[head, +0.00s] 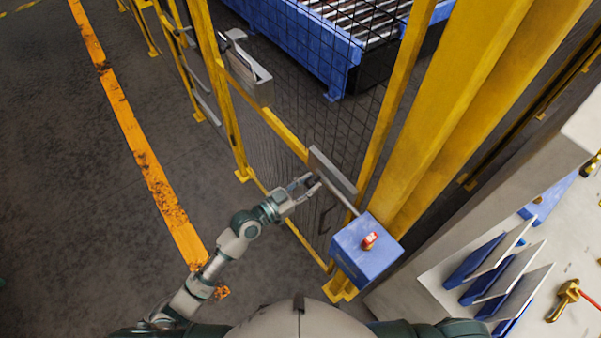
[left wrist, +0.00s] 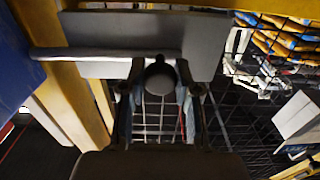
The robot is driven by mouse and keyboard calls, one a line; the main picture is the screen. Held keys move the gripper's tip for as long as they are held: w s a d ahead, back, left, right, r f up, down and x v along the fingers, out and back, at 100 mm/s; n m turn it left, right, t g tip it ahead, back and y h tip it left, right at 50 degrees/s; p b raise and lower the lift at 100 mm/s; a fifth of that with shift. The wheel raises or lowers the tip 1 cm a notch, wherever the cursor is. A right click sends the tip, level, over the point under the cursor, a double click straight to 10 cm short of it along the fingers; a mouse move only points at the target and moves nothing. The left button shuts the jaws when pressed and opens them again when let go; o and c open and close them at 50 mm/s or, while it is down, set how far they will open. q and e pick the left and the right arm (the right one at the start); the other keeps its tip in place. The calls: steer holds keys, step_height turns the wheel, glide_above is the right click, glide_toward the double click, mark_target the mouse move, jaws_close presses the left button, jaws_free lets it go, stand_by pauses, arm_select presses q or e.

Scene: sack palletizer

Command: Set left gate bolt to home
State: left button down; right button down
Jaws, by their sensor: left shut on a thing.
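The left gate bolt (head: 345,198) is a grey rod along a flat grey plate on the yellow mesh gate. In the head view its end reaches toward a blue box (head: 360,262) on the post. My left gripper (head: 305,186) is at the plate, its fingers shut on the bolt's handle. In the left wrist view the gripper (left wrist: 160,92) has a finger on each side of the round dark handle knob (left wrist: 160,75). The rod (left wrist: 48,54) sticks out left past the plate (left wrist: 110,30). The rod's tip and the box's socket are not clear. My right gripper is out of view.
A red-topped device (head: 369,240) sits on the blue box. Thick yellow posts (head: 455,110) stand right of the gate. A blue-framed roller conveyor (head: 300,35) lies behind the mesh. A pale surface with blue-and-grey plates (head: 505,270) is at lower right. The floor left is open.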

arm_select(q)
steer(key=shift+d+r, duration=0.1)
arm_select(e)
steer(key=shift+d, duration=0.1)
arm_select(q)
steer(key=c, duration=0.8)
jaws_free()
steer(key=shift+s, duration=0.1)
steer(key=shift+d, duration=0.15)
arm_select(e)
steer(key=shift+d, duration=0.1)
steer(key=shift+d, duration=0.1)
arm_select(q)
steer(key=v, duration=1.2)
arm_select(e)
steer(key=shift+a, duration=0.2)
